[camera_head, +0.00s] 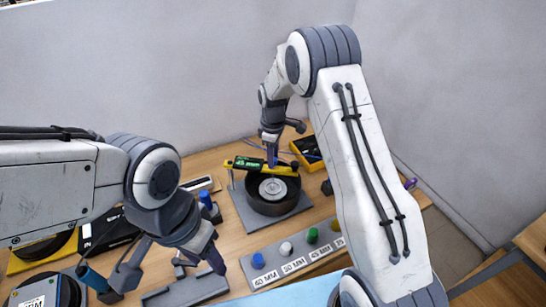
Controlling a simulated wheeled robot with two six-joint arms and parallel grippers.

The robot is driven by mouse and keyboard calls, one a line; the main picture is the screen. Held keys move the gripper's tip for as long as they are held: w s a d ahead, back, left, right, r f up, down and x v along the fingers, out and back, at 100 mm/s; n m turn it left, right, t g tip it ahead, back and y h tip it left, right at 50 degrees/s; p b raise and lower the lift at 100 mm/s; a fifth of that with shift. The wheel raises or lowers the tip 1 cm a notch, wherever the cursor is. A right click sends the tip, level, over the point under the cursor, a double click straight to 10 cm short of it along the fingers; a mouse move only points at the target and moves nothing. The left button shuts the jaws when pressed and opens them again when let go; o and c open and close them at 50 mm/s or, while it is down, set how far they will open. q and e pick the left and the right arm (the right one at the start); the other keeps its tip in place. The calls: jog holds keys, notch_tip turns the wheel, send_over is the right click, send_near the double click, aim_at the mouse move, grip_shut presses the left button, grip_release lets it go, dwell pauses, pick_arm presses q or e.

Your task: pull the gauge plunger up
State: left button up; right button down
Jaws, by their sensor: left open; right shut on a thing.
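The yellow gauge (283,170), with a green "45 mm" display, lies across the top of a dark round ring part (273,205) on a grey base plate (240,206). My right gripper (271,161) points down at the gauge's middle and is shut there. The gauge plunger is too small and too covered by the fingers to make out clearly. My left gripper (166,276) is open and empty, low over the table at the front left, well apart from the gauge.
A grey strip with coloured knobs and size labels (296,262) lies in front of the base plate. A yellow and black box (308,151) stands behind right. Dark cases and a blue-topped part (206,200) crowd the left. My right arm covers much of the table's right side.

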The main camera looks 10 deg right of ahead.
dwell(0.6)
notch_tip(320, 180, up, 6)
jog(key=p, duration=0.2)
jog(key=shift+r+p, duration=0.2)
jog(key=shift+p, duration=0.1)
jog(key=shift+w+f, duration=0.1)
jog(key=shift+w, duration=0.05)
jog(key=c, duration=0.9)
grip_release()
jog(key=o, duration=0.4)
